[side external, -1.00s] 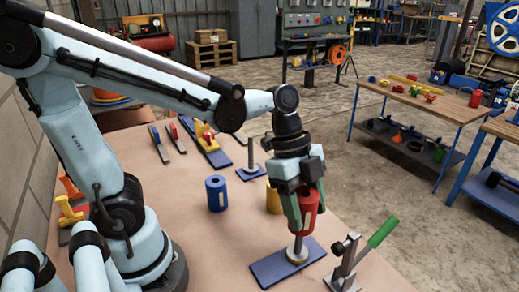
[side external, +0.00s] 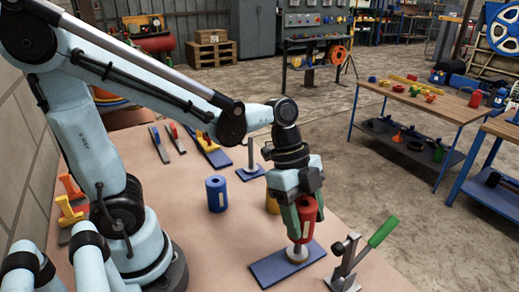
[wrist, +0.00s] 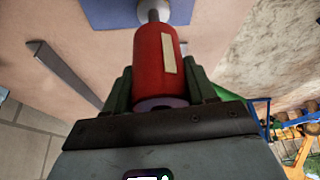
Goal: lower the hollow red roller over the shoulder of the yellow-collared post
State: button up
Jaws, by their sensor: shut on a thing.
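My gripper (side external: 300,212) is shut on the hollow red roller (side external: 306,217), with a finger on each side. The roller is nearly upright with a pale stripe on its side. It is directly over a metal post (side external: 297,250) that stands on a blue base plate (side external: 270,268). How far the post is inside is hidden.
A blue roller (side external: 216,193) stands to the left. A yellow cylinder (side external: 271,203) is partly hidden behind my gripper. Another post (side external: 250,155) on a blue plate is farther back. A green-handled toggle clamp (side external: 358,255) stands close on the right.

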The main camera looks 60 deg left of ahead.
jog(key=shift+f, duration=2.6)
jog(key=o, duration=1.4)
jog(key=shift+c, duration=0.2)
jog(key=v, duration=1.2)
jog(key=a+n+t+y, duration=0.1)
jog(key=n+t, duration=0.1)
jog(key=n, duration=0.3)
jog(key=a+f+n+t+y, duration=0.1)
jog(key=a+n+t+y, duration=0.1)
jog(key=n, duration=0.3)
jog(key=a+n+t+y, duration=0.1)
jog(key=a+n+t, duration=0.1)
jog(key=n, duration=0.4)
jog(key=shift+w+a+f+y, duration=0.15)
jog(key=shift+w+f+y, duration=0.15)
jog(key=shift+w+f, duration=0.1)
